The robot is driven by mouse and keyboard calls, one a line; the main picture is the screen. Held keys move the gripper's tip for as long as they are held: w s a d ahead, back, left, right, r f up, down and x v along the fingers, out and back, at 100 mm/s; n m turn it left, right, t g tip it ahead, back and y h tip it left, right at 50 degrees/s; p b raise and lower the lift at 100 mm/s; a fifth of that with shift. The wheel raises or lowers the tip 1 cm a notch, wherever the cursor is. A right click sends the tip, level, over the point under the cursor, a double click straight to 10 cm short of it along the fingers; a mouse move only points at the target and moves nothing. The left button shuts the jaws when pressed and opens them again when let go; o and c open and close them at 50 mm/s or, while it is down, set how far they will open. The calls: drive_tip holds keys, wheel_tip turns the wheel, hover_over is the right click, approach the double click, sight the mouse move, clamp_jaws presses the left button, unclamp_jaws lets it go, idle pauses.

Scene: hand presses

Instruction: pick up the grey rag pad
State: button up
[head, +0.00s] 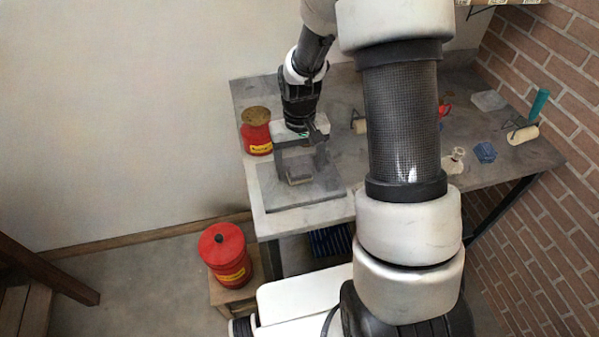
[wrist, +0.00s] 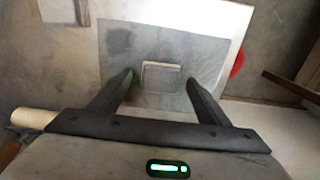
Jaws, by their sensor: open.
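The grey rag pad (wrist: 162,77) is a small, roughly square grey piece lying flat on a darker grey slab (wrist: 205,45) in the wrist view. In the head view the pad (head: 299,175) shows on the slab (head: 325,187) near the bench's front left corner. My gripper (head: 300,164) is open and points down over the pad. In the wrist view my gripper's (wrist: 160,79) dark fingers stand on either side of the pad, with a gap on both sides. Nothing is held. The exact height of the fingertips over the slab is hard to tell.
A red can (head: 257,140) with a brown top stands on the bench just left of my gripper. A red lidded can (head: 224,252) stands lower, left of the bench.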

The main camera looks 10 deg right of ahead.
sight(300, 168)
drive_tip(key=shift+f, duration=0.55)
drive_tip(key=c, duration=1.2)
wheel_tip(300, 168, up, 10)
drive_tip(key=shift+r+p, duration=0.1)
drive_tip(key=shift+p, duration=0.2)
drive_tip(key=shift+c, duration=0.2)
